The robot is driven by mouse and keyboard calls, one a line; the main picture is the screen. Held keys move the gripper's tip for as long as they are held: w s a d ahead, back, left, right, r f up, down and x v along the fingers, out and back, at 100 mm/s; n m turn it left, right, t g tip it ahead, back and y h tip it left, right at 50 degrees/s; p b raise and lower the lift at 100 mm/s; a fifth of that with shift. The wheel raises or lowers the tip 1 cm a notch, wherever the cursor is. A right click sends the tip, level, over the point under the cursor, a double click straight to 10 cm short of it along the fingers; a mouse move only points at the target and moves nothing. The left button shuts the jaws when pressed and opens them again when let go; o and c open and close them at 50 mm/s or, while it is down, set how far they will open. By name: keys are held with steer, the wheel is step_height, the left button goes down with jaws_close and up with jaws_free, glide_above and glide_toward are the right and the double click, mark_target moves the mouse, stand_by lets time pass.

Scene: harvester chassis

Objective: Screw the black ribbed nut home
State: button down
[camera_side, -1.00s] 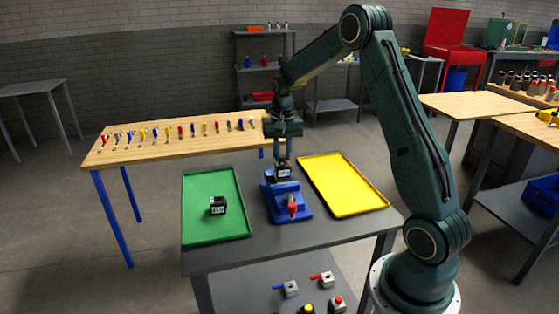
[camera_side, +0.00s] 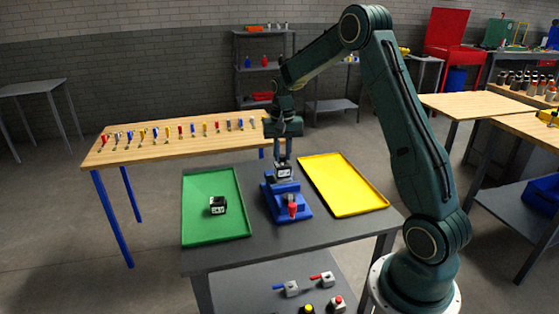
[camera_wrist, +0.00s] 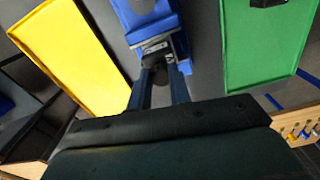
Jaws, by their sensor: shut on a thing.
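The black ribbed nut (camera_wrist: 160,76) shows in the wrist view as a dark round shape between my two fingers. My gripper (camera_wrist: 160,72) is shut on it, pointing down. In the side view my gripper (camera_side: 282,160) is just above a small black block with a pale face (camera_side: 284,171), held in the blue vise (camera_side: 288,202). The block also shows in the wrist view (camera_wrist: 154,49), past the fingertips. The fingers hide the nut in the side view, and I cannot tell how far down on the block it sits.
The vise has a red handle (camera_side: 292,210) at its front. A green tray (camera_side: 232,228) lies left of it with a similar black block (camera_side: 217,205) in it. An empty yellow tray (camera_side: 345,185) lies to the right. Grey tabletop (camera_side: 300,238) is clear in front.

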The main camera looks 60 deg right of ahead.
mark_target(282, 163)
steer(key=shift+f, duration=0.35)
stand_by(0.3)
steer(key=c, duration=1.2)
jaws_free()
step_height(282, 163, up, 14)
